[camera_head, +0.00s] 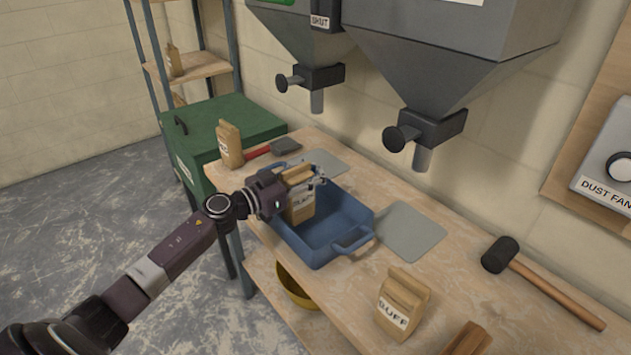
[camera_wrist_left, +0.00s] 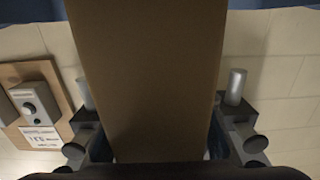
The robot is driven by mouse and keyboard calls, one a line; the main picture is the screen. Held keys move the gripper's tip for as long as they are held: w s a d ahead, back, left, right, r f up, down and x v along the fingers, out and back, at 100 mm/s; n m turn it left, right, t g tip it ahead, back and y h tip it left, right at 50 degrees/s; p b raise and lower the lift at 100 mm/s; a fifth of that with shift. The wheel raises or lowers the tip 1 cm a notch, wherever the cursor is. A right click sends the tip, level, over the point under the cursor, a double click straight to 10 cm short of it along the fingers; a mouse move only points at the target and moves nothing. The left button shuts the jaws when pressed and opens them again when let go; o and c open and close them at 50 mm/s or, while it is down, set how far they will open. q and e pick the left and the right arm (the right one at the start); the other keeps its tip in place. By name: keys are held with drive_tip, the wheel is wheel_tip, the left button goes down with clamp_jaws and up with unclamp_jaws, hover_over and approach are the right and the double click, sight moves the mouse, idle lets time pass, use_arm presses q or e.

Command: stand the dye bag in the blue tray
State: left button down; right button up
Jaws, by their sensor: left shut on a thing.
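The brown paper dye bag (camera_head: 301,205), with dark lettering too small to read surely, is upright at the left part of the blue tray (camera_head: 345,212). My left gripper (camera_head: 302,181) is shut on its upper part. I cannot tell whether the bag's bottom touches the tray floor. In the left wrist view the bag (camera_wrist_left: 148,80) fills the middle, between the finger parts at the lower edge. The tray stands on the wooden bench and its right part is empty. My right gripper is not in view.
A bag marked BUFF (camera_head: 402,304) stands front right of the tray. A grey plate (camera_head: 412,230) lies right of the tray, a mallet (camera_head: 545,280) farther right. Hopper spouts (camera_head: 423,157) hang above the bench.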

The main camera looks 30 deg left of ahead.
use_arm(q)
wheel_tip(320, 180, down, 2)
drive_tip(key=shift+f, duration=0.15)
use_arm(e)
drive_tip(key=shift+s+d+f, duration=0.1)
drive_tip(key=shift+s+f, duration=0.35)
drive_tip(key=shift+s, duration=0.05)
use_arm(q)
drive_tip(key=c, duration=1.9)
unclamp_jaws()
drive_tip(key=shift+f, duration=0.2)
drive_tip(key=o, duration=0.7)
drive_tip(key=shift+c, duration=0.2)
